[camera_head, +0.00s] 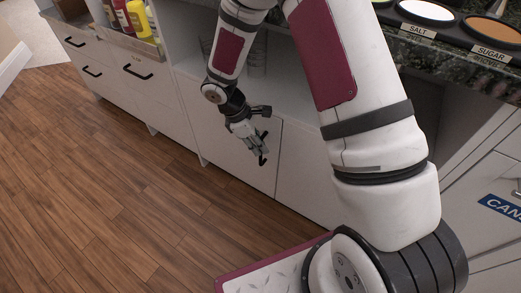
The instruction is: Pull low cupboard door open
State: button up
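The low white cupboard door (215,140) is below an open shelf in the middle of the view. It looks closed, with its face flush with the panel to its right. A small black handle (263,161) shows near the door's upper right edge. My gripper (259,146) is in front of the door, with its fingers at or very near this handle. I cannot tell whether the fingers touch or grasp it. Part of the handle is hidden behind the fingers.
Another white panel (300,172) is to the right, partly behind my arm. Drawers with black handles (137,71) are at left, below bottles (141,18). A dark counter (450,62) holds salt and sugar containers. The wooden floor (110,190) at left is clear.

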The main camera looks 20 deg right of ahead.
jog(key=shift+s+d+f, duration=0.1)
jog(key=shift+d+f, duration=0.1)
jog(key=shift+f, duration=0.4)
grip_shut()
